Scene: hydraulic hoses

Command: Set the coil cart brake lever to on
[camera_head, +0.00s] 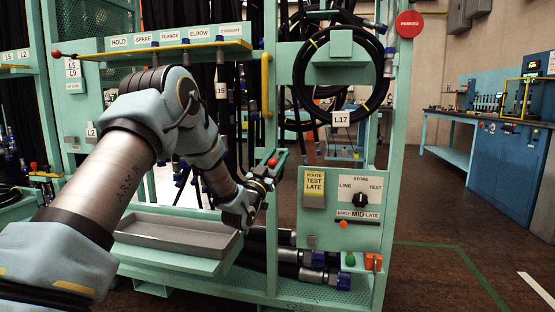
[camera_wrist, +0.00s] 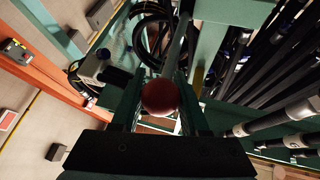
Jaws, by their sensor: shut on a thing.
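A lever with a red ball knob (camera_head: 272,162) is at the front of the teal cart (camera_head: 285,215), left of the label panel. My gripper (camera_head: 274,164) reaches it from the left and is shut on the knob. In the wrist view, the red knob (camera_wrist: 160,97) sits between the two dark green fingers of my gripper (camera_wrist: 160,105), and a pale green rod (camera_wrist: 177,48) runs away behind it. The lever's pivot and any on or off marking are hidden or too small to read.
A control panel (camera_head: 341,236) with a black dial stands just right of my gripper. A grey tray (camera_head: 175,231) lies below my arm. A coiled black hose (camera_head: 302,68) hangs above, near a red PARKED disc (camera_head: 409,24). The floor (camera_head: 430,215) to the right is clear.

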